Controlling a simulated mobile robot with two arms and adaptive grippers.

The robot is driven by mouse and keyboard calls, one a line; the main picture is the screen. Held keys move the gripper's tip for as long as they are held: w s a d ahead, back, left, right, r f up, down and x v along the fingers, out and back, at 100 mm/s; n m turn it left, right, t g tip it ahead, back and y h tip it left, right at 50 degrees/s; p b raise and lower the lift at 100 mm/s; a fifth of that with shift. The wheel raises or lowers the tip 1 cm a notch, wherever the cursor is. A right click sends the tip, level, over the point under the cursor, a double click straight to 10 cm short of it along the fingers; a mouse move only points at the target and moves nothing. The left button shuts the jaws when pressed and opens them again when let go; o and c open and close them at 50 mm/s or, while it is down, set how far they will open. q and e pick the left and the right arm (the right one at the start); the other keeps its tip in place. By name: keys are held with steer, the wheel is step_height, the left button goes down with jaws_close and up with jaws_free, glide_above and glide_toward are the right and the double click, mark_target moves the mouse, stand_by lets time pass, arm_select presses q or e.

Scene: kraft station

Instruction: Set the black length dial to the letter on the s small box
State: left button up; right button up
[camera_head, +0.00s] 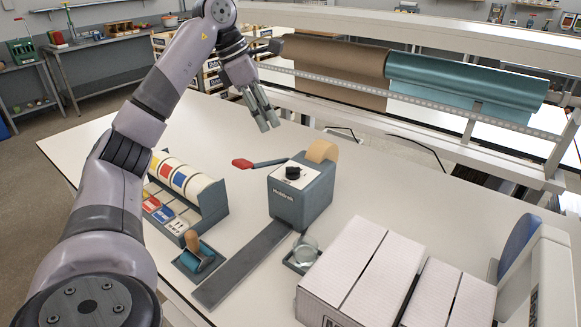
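The black length dial (293,173) sits on the white top face of a grey tape dispenser (303,203) in the middle of the table. Its letters are too small to read. My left gripper (269,124) is above and behind the dispenser, fingers pointing down, apart from the dial and holding nothing visible. Its two fingers are close together; I cannot tell whether they are fully shut. White boxes stand at the front right: a bigger one (352,260) and a smaller one (440,296). No letter shows on the smaller one. My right gripper is out of view.
A red-tipped lever (243,163) sticks out left of the dispenser. A label roll rack (190,198), a blue roller (196,257) and a glass jar (305,249) stand around it. Brown paper (335,72) and teal paper rolls (465,80) hang behind.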

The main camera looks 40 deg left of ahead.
mark_target(293, 167)
arm_select(q)
steer(key=p+x, duration=0.1)
steer(key=x, duration=1.3)
steer(key=shift+d+f, duration=0.15)
steer(key=shift+f, duration=0.1)
steer(key=shift+c, duration=0.4)
steer(key=c, duration=0.5)
jaws_close()
